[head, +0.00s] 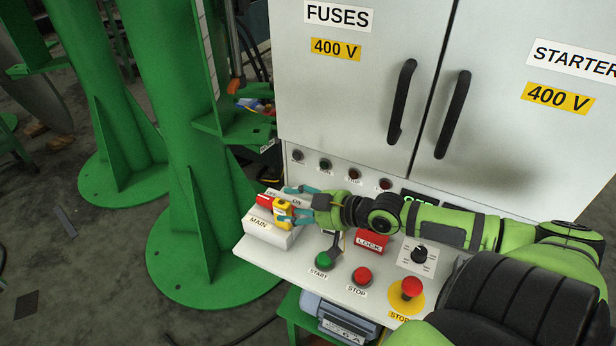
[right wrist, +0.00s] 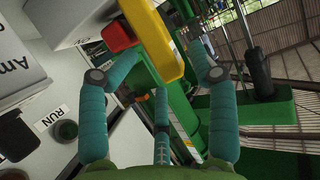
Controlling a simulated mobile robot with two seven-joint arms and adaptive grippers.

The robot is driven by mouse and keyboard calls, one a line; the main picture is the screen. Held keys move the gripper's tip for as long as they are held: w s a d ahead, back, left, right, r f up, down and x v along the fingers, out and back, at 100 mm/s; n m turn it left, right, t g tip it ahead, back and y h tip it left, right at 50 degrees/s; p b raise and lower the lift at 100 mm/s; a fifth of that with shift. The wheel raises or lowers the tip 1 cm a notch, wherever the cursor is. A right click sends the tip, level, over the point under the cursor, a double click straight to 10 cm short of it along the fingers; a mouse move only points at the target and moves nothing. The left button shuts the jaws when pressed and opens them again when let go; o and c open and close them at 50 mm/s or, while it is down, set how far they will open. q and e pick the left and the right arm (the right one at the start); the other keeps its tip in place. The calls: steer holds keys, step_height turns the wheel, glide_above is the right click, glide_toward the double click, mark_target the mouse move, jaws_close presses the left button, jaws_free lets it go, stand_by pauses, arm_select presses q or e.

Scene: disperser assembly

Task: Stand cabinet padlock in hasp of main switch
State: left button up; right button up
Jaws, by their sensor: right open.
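The main switch (head: 270,235) is a white box at the left end of the console, with a red handle (head: 264,201) on top. The yellow padlock (head: 283,208) stands at the switch, right beside the red handle. Whether its shackle passes through the hasp is hidden. My right gripper (head: 291,203) has its teal fingers spread around the padlock's near side. In the right wrist view, the padlock (right wrist: 152,38) lies beyond the open fingers, with the red handle (right wrist: 118,37) beside it. My left gripper is not in view.
A red LOCK label or box (head: 369,242) sits on the console behind green START (head: 324,260) and red STOP (head: 361,276) buttons. A rotary knob (head: 418,252) and emergency stop (head: 410,288) are right. Cabinet doors rise behind; a green column (head: 175,130) stands left.

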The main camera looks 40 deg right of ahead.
steer(key=shift+v, duration=2.25)
steer(key=shift+r, duration=0.1)
